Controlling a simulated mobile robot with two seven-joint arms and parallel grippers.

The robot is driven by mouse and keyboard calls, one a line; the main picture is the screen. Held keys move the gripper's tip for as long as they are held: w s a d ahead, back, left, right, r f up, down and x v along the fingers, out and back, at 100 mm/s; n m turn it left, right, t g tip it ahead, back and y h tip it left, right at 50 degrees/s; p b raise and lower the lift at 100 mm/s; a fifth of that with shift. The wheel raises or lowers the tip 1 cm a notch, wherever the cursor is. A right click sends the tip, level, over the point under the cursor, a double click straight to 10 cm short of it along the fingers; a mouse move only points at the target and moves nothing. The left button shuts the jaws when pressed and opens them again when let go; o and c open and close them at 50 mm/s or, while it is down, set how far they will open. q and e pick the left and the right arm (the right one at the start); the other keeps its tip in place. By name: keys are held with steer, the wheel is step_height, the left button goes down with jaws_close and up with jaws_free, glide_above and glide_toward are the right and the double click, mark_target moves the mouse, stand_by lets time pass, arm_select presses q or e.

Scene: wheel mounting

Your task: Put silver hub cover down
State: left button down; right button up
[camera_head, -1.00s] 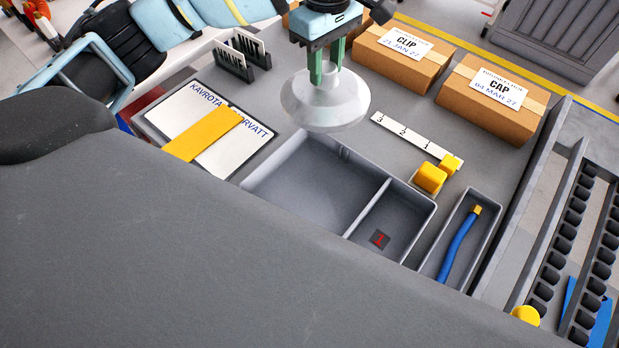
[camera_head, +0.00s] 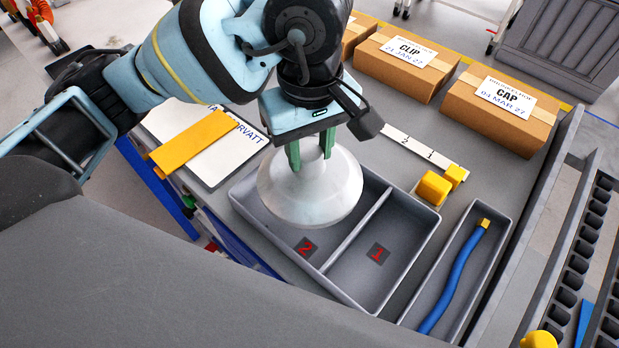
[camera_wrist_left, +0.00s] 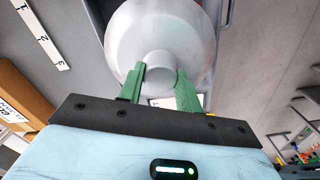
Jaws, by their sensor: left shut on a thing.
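The silver hub cover (camera_head: 312,192) is a pale round dish with a raised centre. My left gripper (camera_head: 311,152) has its green fingers shut on that centre. The cover is over the left compartment, marked 2, of the grey two-part tray (camera_head: 400,262), and hides much of that compartment. I cannot tell whether it touches the tray floor. In the left wrist view the cover (camera_wrist_left: 160,35) fills the top middle, with its hub between the green fingertips (camera_wrist_left: 160,76). My right gripper is not in view.
The compartment marked 1 (camera_head: 378,253) is empty. A narrow tray to its right holds a blue tool (camera_head: 455,280) with a yellow end. Yellow blocks (camera_head: 433,188) sit by the numbered strip (camera_head: 420,149). CLIP (camera_head: 407,62) and CAP (camera_head: 500,105) boxes stand behind.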

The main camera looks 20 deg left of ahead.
mark_target(310, 176)
arm_select(q)
steer(key=shift+f, duration=3)
steer(key=shift+f, duration=0.15)
steer(key=c, duration=1)
jaws_free()
steer(key=shift+o, duration=0.2)
step_height(310, 176, up, 12)
steer(key=shift+r+p, duration=0.15)
steer(key=shift+p, duration=0.25)
